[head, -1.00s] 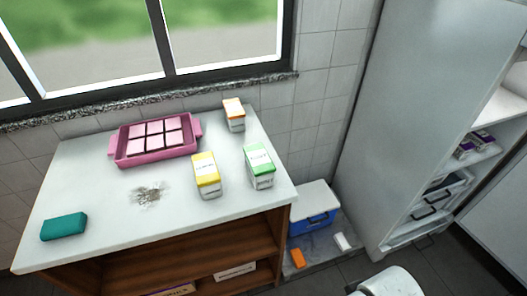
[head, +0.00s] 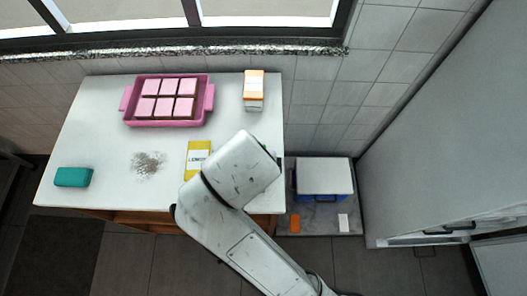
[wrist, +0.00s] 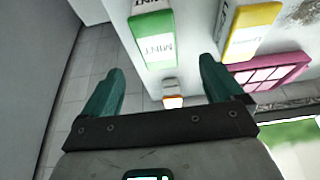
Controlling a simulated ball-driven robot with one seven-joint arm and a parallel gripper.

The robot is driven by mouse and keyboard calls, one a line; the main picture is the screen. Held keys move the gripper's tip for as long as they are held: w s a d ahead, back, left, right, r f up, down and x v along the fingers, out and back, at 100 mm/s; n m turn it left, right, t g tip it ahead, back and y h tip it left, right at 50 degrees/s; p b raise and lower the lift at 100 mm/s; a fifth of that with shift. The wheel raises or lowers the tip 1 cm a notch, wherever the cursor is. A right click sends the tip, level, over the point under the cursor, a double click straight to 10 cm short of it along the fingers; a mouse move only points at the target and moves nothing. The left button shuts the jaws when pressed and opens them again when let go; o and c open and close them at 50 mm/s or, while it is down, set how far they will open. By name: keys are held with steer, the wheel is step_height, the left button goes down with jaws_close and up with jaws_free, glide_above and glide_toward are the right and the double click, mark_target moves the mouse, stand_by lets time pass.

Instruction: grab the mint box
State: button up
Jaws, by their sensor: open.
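In the picture the mint box lies between and beyond the fingertips, with nothing held. I cannot tell the exact distance to it.
A yellow lemon box (head: 198,158) stands close left of the mint box. An orange-topped box (head: 253,91) stands at the back right of the counter (head: 105,125). A pink tray (head: 128,110) holds pink-topped squares. A teal block (head: 73,177) lies front left.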

steer(key=x, duration=0.4)
steer(key=shift+w+d+f, duration=0.1)
steer(key=shift+f, duration=0.2)
steer(key=shift+p+x, duration=0.7)
steer(key=shift+x, duration=2.05)
steer(key=shift+d+f, duration=0.1)
steer(key=shift+f, duration=0.25)
steer(key=c, duration=1.3)
steer(key=shift+r, duration=0.15)
